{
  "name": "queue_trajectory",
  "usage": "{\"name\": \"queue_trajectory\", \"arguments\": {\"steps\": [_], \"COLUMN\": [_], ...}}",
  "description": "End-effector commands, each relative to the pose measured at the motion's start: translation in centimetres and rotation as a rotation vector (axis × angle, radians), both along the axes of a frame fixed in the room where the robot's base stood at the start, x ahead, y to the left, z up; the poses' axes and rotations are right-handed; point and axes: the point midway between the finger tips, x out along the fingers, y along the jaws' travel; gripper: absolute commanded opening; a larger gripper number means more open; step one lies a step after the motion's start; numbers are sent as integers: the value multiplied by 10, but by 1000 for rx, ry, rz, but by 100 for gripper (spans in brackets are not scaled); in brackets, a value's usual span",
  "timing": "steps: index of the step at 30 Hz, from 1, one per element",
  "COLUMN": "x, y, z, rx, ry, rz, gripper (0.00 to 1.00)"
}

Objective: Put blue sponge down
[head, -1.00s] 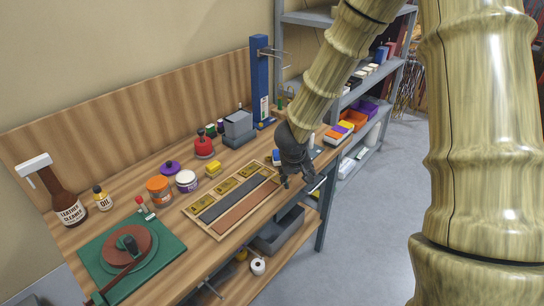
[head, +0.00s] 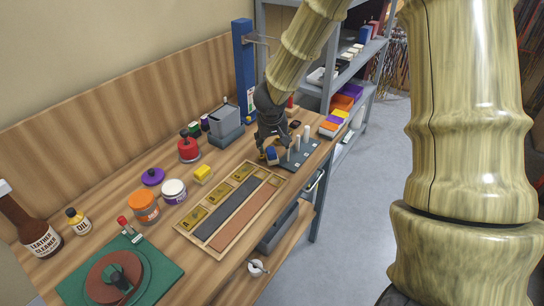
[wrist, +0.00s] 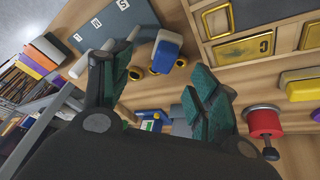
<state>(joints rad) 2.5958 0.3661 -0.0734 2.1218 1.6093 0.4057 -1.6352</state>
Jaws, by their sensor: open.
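The blue sponge (head: 271,154) is a small block, blue with a pale layer. It is at the left end of a grey peg board on the workbench. In the wrist view the sponge (wrist: 166,48) shows beyond my fingertips, between their lines, and apart from both. My gripper (head: 267,147) is low over the bench by the sponge. It is open, and its two green-padded fingers are spread with nothing between them in the wrist view (wrist: 160,80). I cannot tell whether the sponge lies flat on the bench.
The grey board (head: 300,154) carries upright pegs. A wooden tray (head: 204,248) with compartments lies in front, with a yellow block (head: 203,174) behind it. Shelves (head: 330,88) stand right.

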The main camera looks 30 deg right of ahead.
Motion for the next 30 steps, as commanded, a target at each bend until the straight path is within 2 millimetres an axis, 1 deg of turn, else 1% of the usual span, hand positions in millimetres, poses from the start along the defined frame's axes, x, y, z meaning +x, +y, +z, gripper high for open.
{"name": "queue_trajectory", "arguments": {"steps": [1, 3, 11, 17, 21, 24, 30], "x": [3, 6, 11, 20, 26, 28, 29], "y": [-1, -3, -7, -10, -15, -16, -16], "z": [-10, -17, -28, -48, -65, -69, -69], "rx": [-2, -2, -1, -2, -2, -1, -1], "ry": [2, 1, 0, 2, 1, 1, 0], "rz": [1, 1, 0, -2, -3, -3, -3], "gripper": [61, 61, 61, 61, 61, 61, 61]}}
